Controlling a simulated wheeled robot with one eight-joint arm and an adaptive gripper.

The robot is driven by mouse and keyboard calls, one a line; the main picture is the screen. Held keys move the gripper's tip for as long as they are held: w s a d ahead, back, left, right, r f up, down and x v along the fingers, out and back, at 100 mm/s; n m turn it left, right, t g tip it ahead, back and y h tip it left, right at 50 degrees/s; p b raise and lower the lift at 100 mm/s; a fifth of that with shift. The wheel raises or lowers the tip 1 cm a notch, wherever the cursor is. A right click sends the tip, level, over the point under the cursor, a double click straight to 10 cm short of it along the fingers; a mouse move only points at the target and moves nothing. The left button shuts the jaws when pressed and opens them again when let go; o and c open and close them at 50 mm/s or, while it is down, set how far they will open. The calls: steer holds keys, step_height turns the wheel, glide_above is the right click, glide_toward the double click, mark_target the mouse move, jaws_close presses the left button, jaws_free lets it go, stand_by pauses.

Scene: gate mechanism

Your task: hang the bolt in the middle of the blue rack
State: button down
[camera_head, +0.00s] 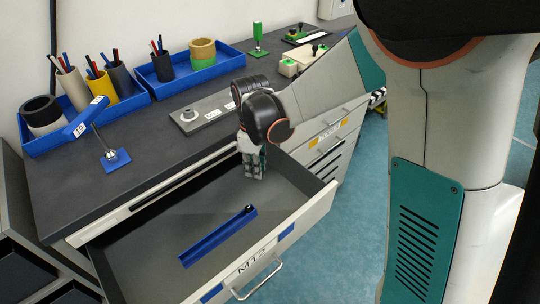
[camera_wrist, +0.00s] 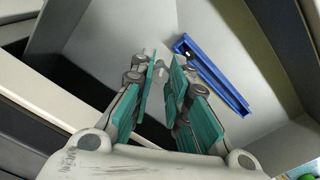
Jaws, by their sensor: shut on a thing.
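The blue rack (camera_head: 215,239) is a long, narrow slotted bar lying in the open drawer. A small dark piece (camera_head: 249,209) sits at its far right end. The rack also shows in the wrist view (camera_wrist: 217,80), to the right of the fingers. My gripper (camera_head: 255,173) points down over the back right part of the drawer, apart from the rack. In the wrist view my gripper (camera_wrist: 163,75) is shut on a small grey thing at its fingertips, apparently the bolt. The fingers hide most of it, so its shape and tilt are unclear.
The open drawer's front wall (camera_head: 285,239) and side walls surround the rack. The dark worktop (camera_head: 150,140) above carries blue trays (camera_head: 192,69) with pen cups, a blue tilted tag stand (camera_head: 116,159) and a grey plate (camera_head: 203,112). The drawer floor around the rack is clear.

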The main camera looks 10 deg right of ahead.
steer(key=s+a+f+n+b, duration=0.2)
steer(key=s+a+f+n, duration=0.1)
steer(key=s+a+n, duration=0.9)
steer(key=shift+w+a+f+n+b, duration=0.15)
steer(key=shift+w+f+n+b, duration=0.25)
steer(key=shift+f, duration=0.45)
steer(key=shift+w+a+f+n+b, duration=0.2)
steer(key=shift+f+n+b, duration=0.35)
steer(key=shift+f, duration=0.3)
steer(key=shift+w+a+f+n+b, duration=0.15)
steer(key=shift+w+f+n+b, duration=0.15)
steer(key=shift+f+b, duration=0.4)
steer(key=shift+s+f, duration=0.1)
steer(key=shift+f, duration=0.05)
steer(key=shift+f+b, duration=0.35)
steer(key=shift+f, duration=0.2)
steer(key=shift+f+b, duration=0.4)
steer(key=shift+f+b, duration=0.75)
steer(key=shift+f, duration=0.15)
steer(key=shift+f, duration=0.15)
